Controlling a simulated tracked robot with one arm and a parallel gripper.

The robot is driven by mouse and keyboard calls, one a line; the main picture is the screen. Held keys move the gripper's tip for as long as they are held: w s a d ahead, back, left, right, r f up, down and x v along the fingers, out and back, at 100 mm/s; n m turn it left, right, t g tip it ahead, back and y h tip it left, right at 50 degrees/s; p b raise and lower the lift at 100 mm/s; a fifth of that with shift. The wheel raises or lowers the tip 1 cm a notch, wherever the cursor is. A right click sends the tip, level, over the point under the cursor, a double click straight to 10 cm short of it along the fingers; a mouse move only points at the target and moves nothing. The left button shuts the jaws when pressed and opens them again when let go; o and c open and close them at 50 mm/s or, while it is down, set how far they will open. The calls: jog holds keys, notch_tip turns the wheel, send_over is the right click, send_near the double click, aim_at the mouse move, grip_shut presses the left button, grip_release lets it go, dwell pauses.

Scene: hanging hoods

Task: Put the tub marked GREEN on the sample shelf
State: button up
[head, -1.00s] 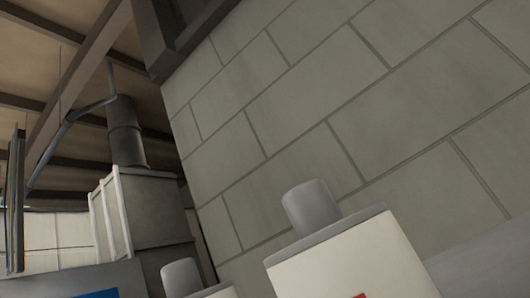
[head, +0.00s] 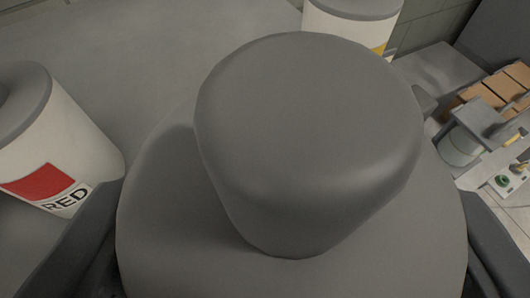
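A white tub with a grey lid and big grey knob (head: 310,130) fills the middle of the head view, seen from above; its label is hidden under the lid. My gripper (head: 292,270) has one dark finger on each side of this lid. Their tips are hidden, so I cannot tell whether they press on the tub. A tub marked RED (head: 60,150) stands to the left. Another white tub with a yellow mark (head: 345,27) stands behind, its label mostly covered. I cannot make out a GREEN label or the sample shelf.
The tubs stand near a grey surface (head: 120,45) that is bare at the upper left. At the far right are brown boxes (head: 505,85), a grey-topped container (head: 465,145) and a pale panel with a green round part (head: 503,181). Pale floor shows at the right edge.

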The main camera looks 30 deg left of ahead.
jog(key=shift+w+a+f+p, duration=0.15)
jog(key=shift+w+a+p, duration=0.55)
jog(key=shift+w+a, duration=0.45)
jog(key=shift+w+a+f+p, duration=0.2)
jog(key=shift+w+a+p, duration=0.55)
jog(key=shift+a, duration=0.65)
jog(key=shift+w+a+f+p, duration=0.15)
jog(key=shift+w+a+p, duration=0.45)
jog(key=shift+w+a, duration=0.6)
jog(key=shift+w+a+f, duration=0.1)
jog(key=shift+a+f, duration=0.1)
jog(key=shift+a, duration=0.1)
jog(key=shift+w+a+f+b, duration=0.25)
jog(key=shift+a+f+b, duration=0.1)
jog(key=shift+f, duration=0.3)
jog(key=shift+f, duration=0.25)
jog(key=o, duration=0.9)
jog(key=shift+d, duration=0.1)
